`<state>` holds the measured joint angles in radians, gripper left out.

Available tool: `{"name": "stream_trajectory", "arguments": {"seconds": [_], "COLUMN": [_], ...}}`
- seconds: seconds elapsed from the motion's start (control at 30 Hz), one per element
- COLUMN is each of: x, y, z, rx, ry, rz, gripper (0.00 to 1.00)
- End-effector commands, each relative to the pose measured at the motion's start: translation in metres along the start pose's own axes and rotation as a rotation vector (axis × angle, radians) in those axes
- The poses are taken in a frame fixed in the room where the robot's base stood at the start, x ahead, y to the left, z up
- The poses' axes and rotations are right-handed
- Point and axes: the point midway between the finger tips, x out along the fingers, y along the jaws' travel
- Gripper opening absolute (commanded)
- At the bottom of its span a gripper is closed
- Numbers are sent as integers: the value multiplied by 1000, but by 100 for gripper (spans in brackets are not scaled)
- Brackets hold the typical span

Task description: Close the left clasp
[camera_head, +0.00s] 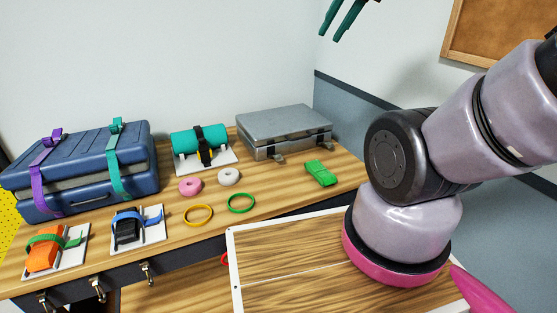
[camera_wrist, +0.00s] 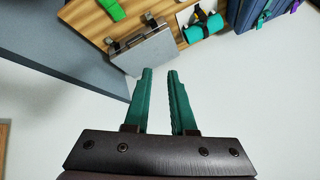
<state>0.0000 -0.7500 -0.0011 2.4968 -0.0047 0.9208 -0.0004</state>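A silver-grey case (camera_head: 283,124) lies shut at the back right of the table. My gripper (camera_head: 330,36) is high above and behind the table, apart from the case. Its teal fingers (camera_wrist: 160,72) are parted with nothing between them.
A blue suitcase (camera_head: 80,160) with purple and green straps stands at left. A strapped teal roll (camera_head: 200,139) is left of the case. A green block (camera_head: 320,173), several rings and two strapped pads lie in front. Metal hooks (camera_head: 98,289) line the table edge. A wall is behind.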

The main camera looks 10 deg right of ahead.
Motion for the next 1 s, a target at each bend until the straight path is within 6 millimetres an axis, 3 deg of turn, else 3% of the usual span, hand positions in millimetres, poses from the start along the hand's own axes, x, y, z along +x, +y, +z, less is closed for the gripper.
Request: {"name": "stream_trajectory", "arguments": {"seconds": [0.17,0.37,0.67,1.0], "x": [5,32,96,181], "y": [-2,-8,-20,-24], "z": [-2,-14,-29,-29], "rx": [43,281,788,1345], "ry": [-16,-95,-230,-291], "rz": [-6,-18,42,228], "gripper": [0,0,0,0]}}
